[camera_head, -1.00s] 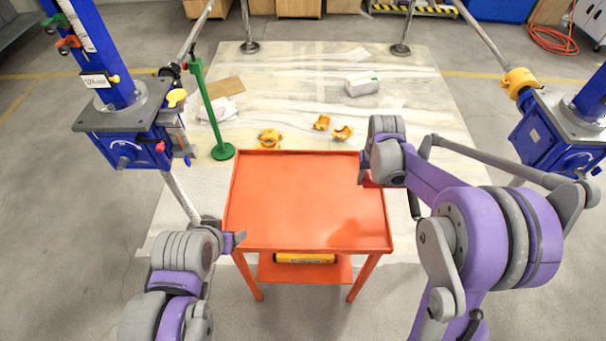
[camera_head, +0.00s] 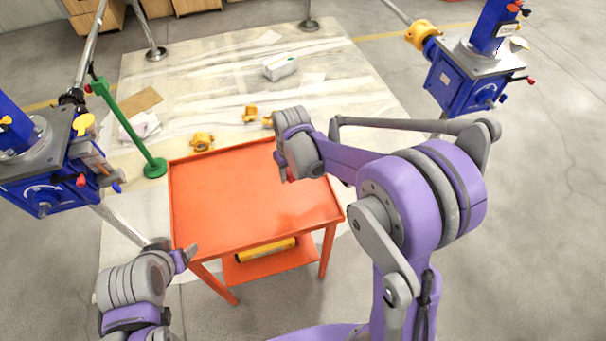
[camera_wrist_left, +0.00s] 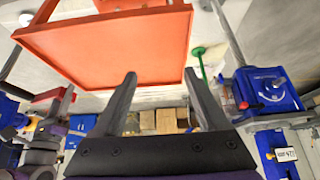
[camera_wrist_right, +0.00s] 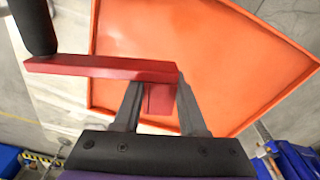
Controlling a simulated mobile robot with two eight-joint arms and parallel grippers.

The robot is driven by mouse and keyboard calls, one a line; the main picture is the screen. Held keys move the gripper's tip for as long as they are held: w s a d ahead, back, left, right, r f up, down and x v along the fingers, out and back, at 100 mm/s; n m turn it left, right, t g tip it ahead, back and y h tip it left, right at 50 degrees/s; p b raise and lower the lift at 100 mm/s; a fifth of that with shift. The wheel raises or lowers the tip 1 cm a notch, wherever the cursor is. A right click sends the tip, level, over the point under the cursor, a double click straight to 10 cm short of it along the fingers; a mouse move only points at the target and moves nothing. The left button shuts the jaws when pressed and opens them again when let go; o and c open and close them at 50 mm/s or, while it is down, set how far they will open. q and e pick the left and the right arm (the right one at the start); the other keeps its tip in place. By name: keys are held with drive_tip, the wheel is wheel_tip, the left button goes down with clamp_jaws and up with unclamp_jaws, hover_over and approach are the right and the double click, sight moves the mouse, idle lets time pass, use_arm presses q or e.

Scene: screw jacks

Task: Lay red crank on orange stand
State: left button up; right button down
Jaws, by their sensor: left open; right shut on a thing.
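The orange stand (camera_head: 245,205) is a low table with a rimmed, empty top in the middle of the head view. The red crank (camera_wrist_right: 100,67) has a flat red arm and a black handle (camera_wrist_right: 34,25). My right gripper (camera_wrist_right: 160,95) is shut on its red end block in the right wrist view. The crank hangs by the stand's right far edge; in the head view only a bit of red (camera_head: 291,174) shows, the rest hidden by my wrist. My left gripper (camera_wrist_left: 160,85) is open and empty at the stand's near left side.
Blue screw jacks stand at the left (camera_head: 45,160) and right (camera_head: 465,75). A green post (camera_head: 130,125) stands beyond the stand's left corner. Yellow clamps (camera_head: 202,141) and a white box (camera_head: 280,66) lie on the floor sheet behind. A yellow item (camera_head: 266,249) sits on the lower shelf.

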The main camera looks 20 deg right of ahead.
use_arm(q)
drive_tip(key=shift+o, duration=1.8)
drive_tip(key=shift+w, duration=0.1)
drive_tip(key=shift+o, duration=0.2)
drive_tip(key=w+d+m+h, duration=0.4)
drive_tip(key=w+d+m, duration=0.1)
drive_tip(key=w+d, duration=0.2)
drive_tip(key=shift+d+r+h, duration=0.25)
drive_tip(key=shift+d+h, duration=0.15)
drive_tip(key=shift+d, duration=0.3)
drive_tip(key=w+d+f+m+t+h, duration=0.2)
drive_tip(key=w+d+m+h, duration=0.3)
drive_tip(key=w+d, duration=1)
drive_tip(key=shift+f+m+t, duration=0.15)
drive_tip(key=shift+m+t, duration=0.15)
drive_tip(key=shift+m, duration=0.2)
use_arm(e)
drive_tip(key=w+a+r+n, duration=0.2)
drive_tip(key=a+r+n, duration=0.2)
drive_tip(key=a+r, duration=0.2)
drive_tip(key=shift+w+a+r+n, duration=0.35)
drive_tip(key=shift+w+a+n, duration=0.05)
drive_tip(key=shift+a, duration=0.5)
